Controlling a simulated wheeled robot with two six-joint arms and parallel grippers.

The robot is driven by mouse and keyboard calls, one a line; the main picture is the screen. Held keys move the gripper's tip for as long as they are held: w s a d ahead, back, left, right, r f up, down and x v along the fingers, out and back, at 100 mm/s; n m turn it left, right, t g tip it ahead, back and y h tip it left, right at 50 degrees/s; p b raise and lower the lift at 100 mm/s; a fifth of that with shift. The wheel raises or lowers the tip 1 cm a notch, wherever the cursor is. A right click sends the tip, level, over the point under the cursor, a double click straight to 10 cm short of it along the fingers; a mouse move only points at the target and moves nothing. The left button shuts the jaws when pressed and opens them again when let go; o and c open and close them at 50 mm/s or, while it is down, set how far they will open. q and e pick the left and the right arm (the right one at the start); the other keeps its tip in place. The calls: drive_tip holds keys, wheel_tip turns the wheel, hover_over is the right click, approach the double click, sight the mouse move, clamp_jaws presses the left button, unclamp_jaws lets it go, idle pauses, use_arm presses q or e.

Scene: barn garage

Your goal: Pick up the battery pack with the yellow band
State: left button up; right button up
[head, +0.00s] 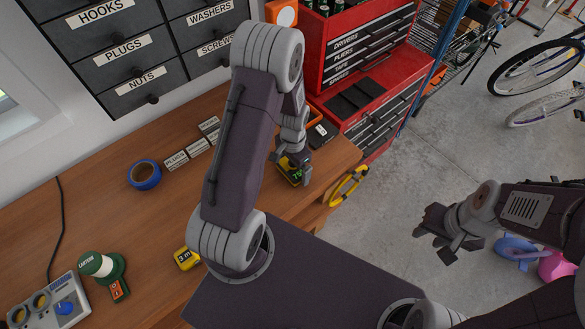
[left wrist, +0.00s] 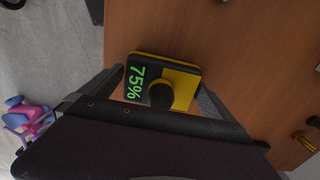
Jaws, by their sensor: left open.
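The battery pack is black and yellow with a green "75%" readout and lies on the wooden workbench. It shows in the left wrist view (left wrist: 185,75), and partly in the head view (head: 286,175), where my gripper covers some of it. A round black part stands out on its top. My left gripper (head: 294,168) is open above the pack. In the left wrist view its fingers (left wrist: 158,95) lie on either side of the pack; I cannot tell whether they touch it. My right gripper (head: 445,238) is open and empty, out over the floor at the right.
A black device (head: 322,134) lies close behind the pack, near a red tool chest (head: 365,100). A blue tape roll (head: 144,175), small label blocks (head: 197,147) and a yellow tape measure (head: 187,258) lie on the workbench (head: 70,210). A yellow-and-black item (head: 348,186) is at its right edge.

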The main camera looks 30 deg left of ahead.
use_arm(q)
drive_tip(key=shift+w, duration=0.15)
drive_tip(key=c, duration=0.3)
drive_tip(key=shift+w+f, duration=0.1)
drive_tip(key=c, duration=1.3)
drive_tip(key=shift+o, duration=0.2)
use_arm(e)
drive_tip(key=shift+w+f, duration=0.1)
drive_tip(key=shift+w, duration=0.1)
use_arm(q)
drive_tip(key=shift+r, duration=0.2)
